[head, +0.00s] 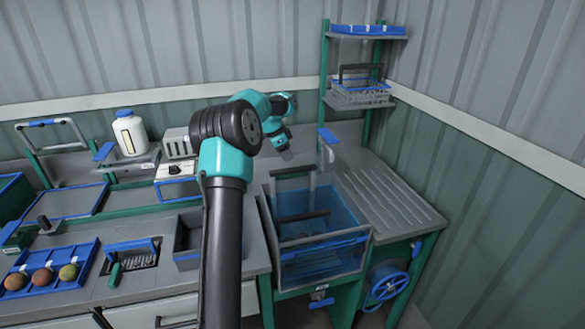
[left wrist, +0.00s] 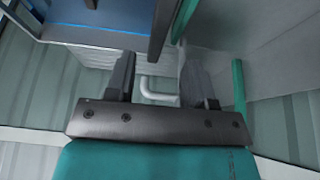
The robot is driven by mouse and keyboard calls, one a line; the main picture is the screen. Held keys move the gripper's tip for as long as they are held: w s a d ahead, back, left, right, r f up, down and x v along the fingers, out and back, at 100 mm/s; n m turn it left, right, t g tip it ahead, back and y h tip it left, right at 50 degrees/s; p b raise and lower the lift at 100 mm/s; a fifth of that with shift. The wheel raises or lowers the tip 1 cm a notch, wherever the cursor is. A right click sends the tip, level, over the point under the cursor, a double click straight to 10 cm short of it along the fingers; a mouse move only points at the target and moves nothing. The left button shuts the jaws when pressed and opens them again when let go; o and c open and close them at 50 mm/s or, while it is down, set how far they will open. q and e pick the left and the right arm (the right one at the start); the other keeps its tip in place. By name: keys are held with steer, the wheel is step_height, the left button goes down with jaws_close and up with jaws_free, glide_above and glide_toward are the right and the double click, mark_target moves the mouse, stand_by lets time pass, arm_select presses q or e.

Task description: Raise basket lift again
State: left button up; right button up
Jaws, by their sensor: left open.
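The basket lift is in the blue-water tank (head: 330,275); a dark bar (head: 302,216) shows low inside it, and grey bars cross the tank's top. How much of the basket is under water is hard to tell. My left gripper (head: 285,152) is behind the tank's far edge, left of a grey upright pipe (head: 325,160). In the left wrist view my left gripper (left wrist: 160,82) is open, with a pale bent handle or pipe (left wrist: 158,93) showing between its fingers. I cannot tell whether they touch it. My right gripper is out of view.
A ribbed grey drainboard (head: 390,200) lies clear right of the tank. A shelf rack holds a wire basket (head: 360,94). A blue handwheel (head: 390,284) is below. A blue tray (head: 45,275) with tomatoes and a white bottle (head: 130,132) stand to the left.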

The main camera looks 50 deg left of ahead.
mark_target(293, 168)
arm_select(q)
steer(key=x, duration=0.7)
steer(key=shift+f, duration=0.15)
jaws_close()
stand_by(0.3)
